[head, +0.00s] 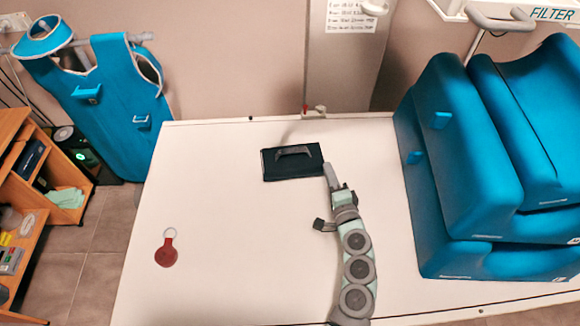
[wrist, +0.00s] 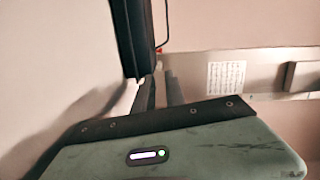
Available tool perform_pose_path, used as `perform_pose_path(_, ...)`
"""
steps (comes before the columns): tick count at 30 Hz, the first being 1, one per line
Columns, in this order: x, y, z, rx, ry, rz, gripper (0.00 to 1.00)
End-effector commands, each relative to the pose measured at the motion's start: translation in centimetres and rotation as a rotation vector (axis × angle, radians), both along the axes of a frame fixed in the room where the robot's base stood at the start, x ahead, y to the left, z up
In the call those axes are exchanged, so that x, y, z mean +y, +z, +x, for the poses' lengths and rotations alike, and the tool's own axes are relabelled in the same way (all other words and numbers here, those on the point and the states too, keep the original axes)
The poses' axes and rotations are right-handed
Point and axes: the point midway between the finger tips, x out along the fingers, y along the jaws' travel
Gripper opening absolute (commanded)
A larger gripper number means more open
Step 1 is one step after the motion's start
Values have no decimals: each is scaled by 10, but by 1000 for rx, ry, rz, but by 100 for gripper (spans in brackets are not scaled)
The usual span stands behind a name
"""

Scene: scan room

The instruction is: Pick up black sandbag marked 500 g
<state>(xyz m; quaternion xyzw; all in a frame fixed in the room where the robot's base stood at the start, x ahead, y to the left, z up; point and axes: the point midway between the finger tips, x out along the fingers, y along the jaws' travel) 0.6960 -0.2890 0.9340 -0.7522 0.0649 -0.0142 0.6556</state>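The black sandbag (head: 293,171) lies flat on the white table near its back edge, with a grey handle on top. No weight marking can be read on it. My gripper (head: 329,174) is low over the table, close by the sandbag's right edge. In the wrist view the sandbag (wrist: 128,38) is a dark upright strip just beyond the fingertips (wrist: 160,86). The two fingers look apart, with a narrow gap and nothing between them. I cannot tell whether a finger touches the bag.
The white table (head: 230,215) is mostly clear. A red round tag with a ring (head: 167,252) lies at front left. Large blue cushions (head: 465,150) are stacked on the right. A grey upright panel (head: 345,70) stands behind the table. A blue apron (head: 115,100) hangs at left by wooden shelves (head: 30,165).

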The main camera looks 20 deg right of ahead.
Motion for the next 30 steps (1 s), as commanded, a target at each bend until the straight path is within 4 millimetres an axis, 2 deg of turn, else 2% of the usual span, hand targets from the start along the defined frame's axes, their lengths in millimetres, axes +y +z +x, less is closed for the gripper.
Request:
perform_pose_path(6,33,12,-2,-54,201,121,15)
perform_pose_path(11,43,18,0,-64,247,144,15)
perform_pose_path(21,50,17,48,-63,247,144,15)
perform_pose_path(26,52,17,58,-63,245,143,15)
perform_pose_path(30,58,15,75,-62,249,143,15)
